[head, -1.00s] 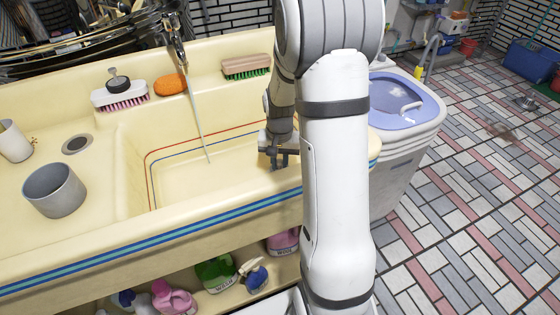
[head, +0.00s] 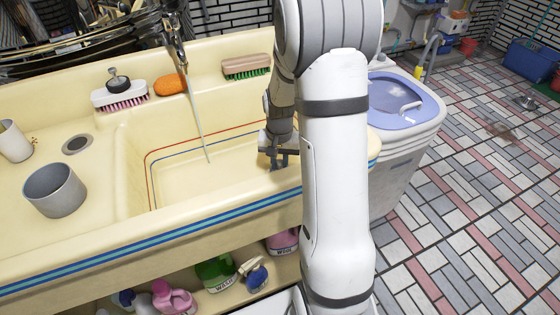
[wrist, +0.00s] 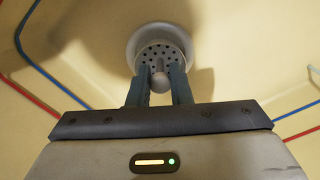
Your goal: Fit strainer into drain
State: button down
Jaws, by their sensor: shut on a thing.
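The strainer (wrist: 165,56) is a grey perforated disc with a rounded knob in the wrist view. My gripper (wrist: 160,80) is shut on the strainer, its two dark fingers at either side of the knob. A pale round drain rim (wrist: 136,44) surrounds the disc in the sink floor. The disc looks to be within the rim, but I cannot tell whether it sits flat or slightly above. In the head view my gripper (head: 279,158) points down into the right part of the cream sink (head: 170,178); strainer and drain are hidden there.
The faucet (head: 179,52) and a thin water stream are left of my gripper. A white brush (head: 120,97), orange sponge (head: 171,84) and green-bristled brush (head: 246,67) line the back ledge. A grey cup (head: 55,190) stands on the left counter. The sink's front wall is close to my gripper.

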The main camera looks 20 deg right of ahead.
aim_at(279, 161)
jog(key=shift+f+b, duration=1.15)
jog(key=shift+f, duration=0.7)
jog(key=c, duration=1.2)
grip_release()
jog(key=shift+c, duration=0.2)
jog(key=shift+r, duration=0.15)
notch_tip(279, 161, up, 8)
jog(key=shift+f+p, duration=0.2)
jog(key=shift+p, duration=1)
